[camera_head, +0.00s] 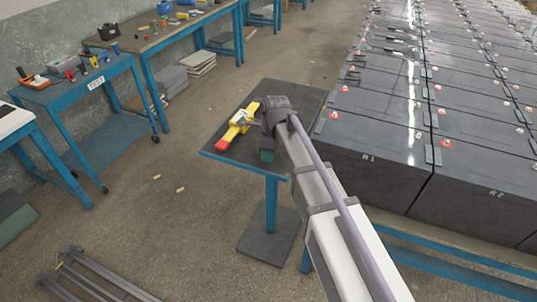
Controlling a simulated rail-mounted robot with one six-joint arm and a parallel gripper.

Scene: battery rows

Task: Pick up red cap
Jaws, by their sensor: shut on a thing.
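My gripper (266,138) is at the end of my arm, over the small blue-legged table (306,96). Small red caps (334,115) show on the battery tops at right.
Rows of dark grey batteries (370,170) fill the right side. Blue workbenches (165,36) and a blue trolley (75,88) with small tools stand at the left. Metal bars (95,275) lie at bottom left. The floor (175,215) between is mostly clear.

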